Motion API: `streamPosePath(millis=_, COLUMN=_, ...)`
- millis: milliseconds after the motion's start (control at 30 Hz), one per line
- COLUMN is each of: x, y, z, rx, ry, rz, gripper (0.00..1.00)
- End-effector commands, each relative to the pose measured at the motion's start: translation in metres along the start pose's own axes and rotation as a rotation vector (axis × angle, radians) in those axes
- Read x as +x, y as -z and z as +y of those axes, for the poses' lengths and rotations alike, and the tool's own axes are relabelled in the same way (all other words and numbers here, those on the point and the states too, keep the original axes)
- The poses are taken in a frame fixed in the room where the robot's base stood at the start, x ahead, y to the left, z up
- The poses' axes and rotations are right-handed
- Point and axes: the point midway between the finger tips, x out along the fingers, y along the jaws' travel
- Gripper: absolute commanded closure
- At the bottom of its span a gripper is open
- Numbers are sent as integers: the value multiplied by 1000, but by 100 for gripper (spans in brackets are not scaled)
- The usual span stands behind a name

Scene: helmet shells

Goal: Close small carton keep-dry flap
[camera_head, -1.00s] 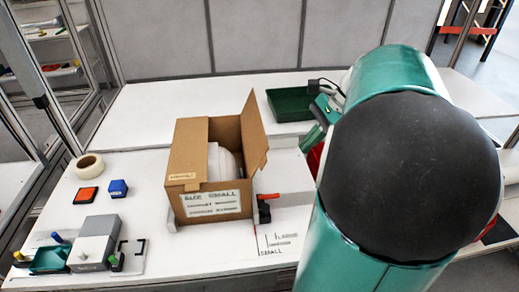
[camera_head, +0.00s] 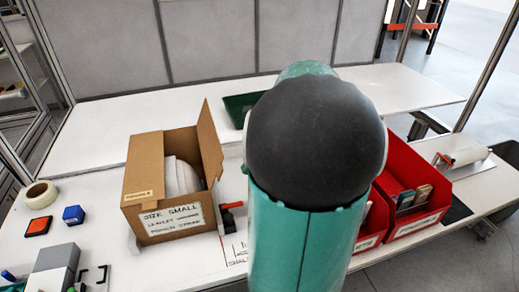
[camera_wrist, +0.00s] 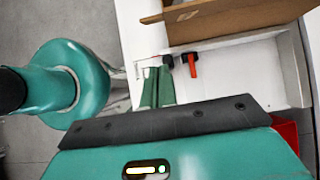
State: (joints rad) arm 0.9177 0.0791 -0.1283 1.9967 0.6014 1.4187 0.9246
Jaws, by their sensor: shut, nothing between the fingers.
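The small cardboard carton (camera_head: 143,178) stands upright on the white bench, left of my arm in the head view. Its label reads "SIZE SMALL". Its flap (camera_head: 209,146) stands up at the right side, tilted outward, and the top is open. White contents (camera_head: 181,176) show inside. In the wrist view brown cardboard (camera_wrist: 235,22) of the carton crosses the top right. My gripper (camera_wrist: 158,84) shows there as two green fingers, shut and empty, left of and apart from the cardboard. In the head view my arm hides the gripper.
A red-handled clamp (camera_head: 230,215) sits beside the carton's right side. Red bins (camera_head: 407,172) stand right of my arm, and a green tray (camera_head: 239,107) behind. A tape roll (camera_head: 41,194), an orange pad (camera_head: 38,226) and a blue block (camera_head: 73,215) lie left.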

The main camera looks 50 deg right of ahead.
Motion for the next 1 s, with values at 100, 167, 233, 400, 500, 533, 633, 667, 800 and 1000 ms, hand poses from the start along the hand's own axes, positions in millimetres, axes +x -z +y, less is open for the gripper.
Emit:
streamPosePath(millis=100, x=20, y=-5, z=0, rx=-3, ry=-1, rz=-1, gripper=100)
streamPosePath(millis=167, x=20, y=-16, z=-1, rx=-4, ry=0, rz=0, gripper=100)
streamPosePath(millis=233, x=23, y=-26, z=-1, rx=-5, ry=-1, rz=-1, gripper=100)
streamPosePath(millis=400, x=26, y=-38, z=-1, rx=-4, ry=-3, rz=-1, gripper=100)
streamPosePath(millis=500, x=26, y=-39, z=-1, rx=-2, ry=-3, rz=-2, gripper=100)
streamPosePath(millis=533, x=26, y=-39, z=-1, rx=-2, ry=-3, rz=-2, gripper=100)
streamPosePath(millis=633, x=26, y=-39, z=-1, rx=-2, ry=-3, rz=-2, gripper=100)
streamPosePath(millis=667, x=26, y=-39, z=-1, rx=-2, ry=-3, rz=-2, gripper=100)
streamPosePath(millis=800, x=26, y=-39, z=-1, rx=-2, ry=-2, rz=-1, gripper=100)
streamPosePath(millis=1000, x=24, y=-38, z=-4, rx=-3, ry=-2, rz=15, gripper=100)
